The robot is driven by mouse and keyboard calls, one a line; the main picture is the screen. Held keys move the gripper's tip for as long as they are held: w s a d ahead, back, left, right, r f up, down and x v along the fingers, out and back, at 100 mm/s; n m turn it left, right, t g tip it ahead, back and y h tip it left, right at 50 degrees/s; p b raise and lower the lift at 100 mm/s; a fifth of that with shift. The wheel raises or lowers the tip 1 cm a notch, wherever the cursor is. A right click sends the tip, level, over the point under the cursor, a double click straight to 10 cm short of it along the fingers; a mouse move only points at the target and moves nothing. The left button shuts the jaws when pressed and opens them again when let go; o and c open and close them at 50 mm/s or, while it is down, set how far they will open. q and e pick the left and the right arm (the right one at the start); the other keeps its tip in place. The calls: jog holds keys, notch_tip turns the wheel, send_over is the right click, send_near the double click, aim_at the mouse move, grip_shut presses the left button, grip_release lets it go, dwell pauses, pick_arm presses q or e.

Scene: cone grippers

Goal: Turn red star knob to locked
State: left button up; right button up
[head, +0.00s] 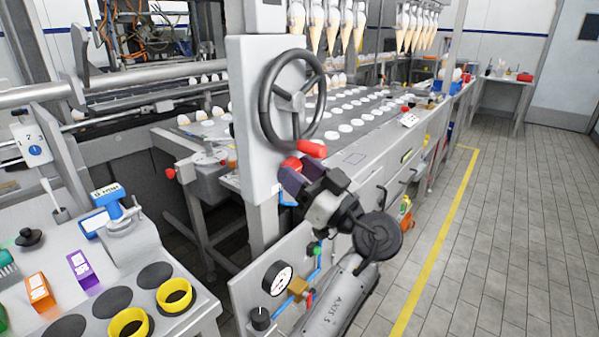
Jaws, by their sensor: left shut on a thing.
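A red knob (291,163) sits low on the grey upright panel (243,120), just below the handwheel. My left gripper (293,178) reaches up to it from below right, its dark fingers shut on the knob. The fingers hide most of the knob, so its star shape and any locked marking cannot be made out. My right gripper is not in view.
A dark handwheel (268,100) with a red handle (313,149) stands close above my left gripper. A pressure gauge (277,278) and a black knob (261,318) are on the lower panel. A worktop with yellow rings (128,322) is at lower left. The tiled floor (500,220) at right is clear.

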pick_arm(q)
jog(key=m+t+h+p, duration=0.1)
jog(key=m, duration=0.1)
jog(key=m+h+p, duration=0.1)
jog(key=m+p, duration=0.1)
jog(key=m+t+p, duration=0.1)
jog(key=m+p, duration=0.1)
jog(key=m, duration=0.1)
jog(key=shift+s+r+t+h, duration=0.1)
jog(key=shift+r+t+h, duration=0.1)
jog(key=shift+t+h, duration=0.15)
jog(key=shift+f+m+t+h+p, duration=0.1)
jog(key=shift+m+t+h+p, duration=0.35)
jog(key=shift+m+p, duration=0.65)
jog(key=shift+m, duration=0.3)
jog(key=shift+f, duration=0.1)
jog(key=o, duration=0.8)
jog(key=shift+o, duration=0.3)
